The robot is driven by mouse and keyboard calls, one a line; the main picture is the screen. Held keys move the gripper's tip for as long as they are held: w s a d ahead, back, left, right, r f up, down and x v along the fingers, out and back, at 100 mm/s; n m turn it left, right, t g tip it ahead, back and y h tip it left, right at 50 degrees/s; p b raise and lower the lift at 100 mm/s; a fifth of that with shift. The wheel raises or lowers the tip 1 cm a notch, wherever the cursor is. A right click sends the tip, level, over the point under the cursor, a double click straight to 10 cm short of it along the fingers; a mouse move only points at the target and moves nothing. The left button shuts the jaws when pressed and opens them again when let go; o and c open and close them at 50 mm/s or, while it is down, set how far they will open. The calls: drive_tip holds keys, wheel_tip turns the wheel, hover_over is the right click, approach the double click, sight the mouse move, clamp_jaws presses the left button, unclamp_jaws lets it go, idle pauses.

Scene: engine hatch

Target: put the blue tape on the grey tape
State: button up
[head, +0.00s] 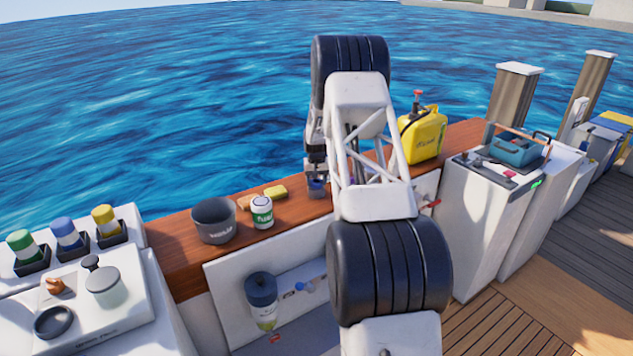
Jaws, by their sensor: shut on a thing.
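My gripper (316,172) points down over the wooden ledge, left of my arm's white lattice link. It is shut on a small round bluish thing, which looks like the blue tape (317,184), at or just above the ledge. The lower part of this thing looks greyer. I cannot tell whether the grey tape is under it or whether the two touch. My arm hides the ledge just to the right. A dark grey ring (52,322) lies on the white hatch top at the lower left; I cannot tell if it is a tape roll.
A grey bucket (213,221), a white and green can (262,212) and a yellow sponge (275,192) stand on the wooden ledge (177,262) left of my gripper. A yellow jerrycan (423,136) stands behind my arm to the right. Water lies beyond the ledge.

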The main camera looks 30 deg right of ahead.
sight(316, 182)
drive_tip(key=shift+f, duration=0.15)
drive_tip(key=o, duration=0.9)
wheel_tip(316, 182, up, 12)
drive_tip(key=shift+r, duration=0.15)
idle(0.4)
idle(0.5)
